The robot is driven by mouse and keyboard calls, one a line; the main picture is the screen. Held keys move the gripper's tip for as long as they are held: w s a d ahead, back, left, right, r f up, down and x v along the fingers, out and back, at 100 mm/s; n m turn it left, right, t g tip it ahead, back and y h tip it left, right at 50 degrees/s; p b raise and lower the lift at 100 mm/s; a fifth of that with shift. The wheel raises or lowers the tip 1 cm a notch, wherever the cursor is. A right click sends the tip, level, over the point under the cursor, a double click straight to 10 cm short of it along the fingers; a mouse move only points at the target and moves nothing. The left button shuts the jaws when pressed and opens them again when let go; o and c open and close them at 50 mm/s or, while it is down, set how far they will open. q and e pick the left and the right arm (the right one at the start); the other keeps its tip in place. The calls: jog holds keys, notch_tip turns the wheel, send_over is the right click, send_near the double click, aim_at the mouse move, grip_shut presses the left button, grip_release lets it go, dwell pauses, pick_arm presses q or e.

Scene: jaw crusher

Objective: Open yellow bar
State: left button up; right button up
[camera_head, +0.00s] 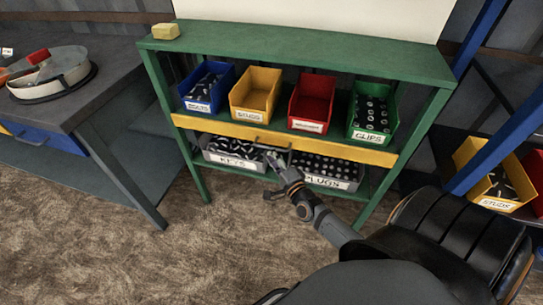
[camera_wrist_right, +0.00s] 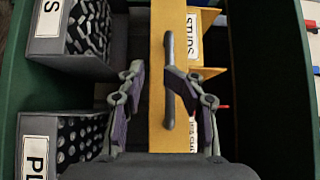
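The yellow bar (camera_head: 215,126) runs across the front of the green shelf, below the upper row of bins. It has a dark handle (camera_head: 272,145) at its middle. In the right wrist view the bar (camera_wrist_right: 157,40) runs up the picture, with its grey handle (camera_wrist_right: 169,55) standing out from it. My right gripper (camera_head: 278,158) is in front of the bar, at the handle. In the right wrist view its fingers (camera_wrist_right: 158,88) are apart, one on each side of the handle's lower part; whether they touch it I cannot tell. My left gripper is not in view.
The green shelf (camera_head: 300,48) holds blue, yellow, red and green bins. Below the bar stand grey bins labelled KEYS (camera_head: 235,160) and PLUGS (camera_head: 322,182). A dark workbench (camera_head: 70,100) is at the left. A blue rack with a yellow bin (camera_head: 492,205) is at the right. The floor in front is clear.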

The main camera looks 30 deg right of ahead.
jog(key=shift+w+d+f, duration=0.2)
jog(key=shift+w+f, duration=0.15)
jog(key=shift+w, duration=0.25)
jog(key=shift+w+d+f, duration=0.2)
jog(key=shift+w+f, duration=0.1)
jog(key=shift+w, duration=0.25)
jog(key=shift+s+r, duration=0.1)
jog(key=shift+c, duration=0.9)
grip_shut()
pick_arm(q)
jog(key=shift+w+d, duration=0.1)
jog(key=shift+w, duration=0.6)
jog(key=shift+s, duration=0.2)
pick_arm(e)
jog(key=shift+c, duration=1)
grip_release()
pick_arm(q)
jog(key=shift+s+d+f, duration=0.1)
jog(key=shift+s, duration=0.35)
pick_arm(e)
jog(key=o, duration=0.4)
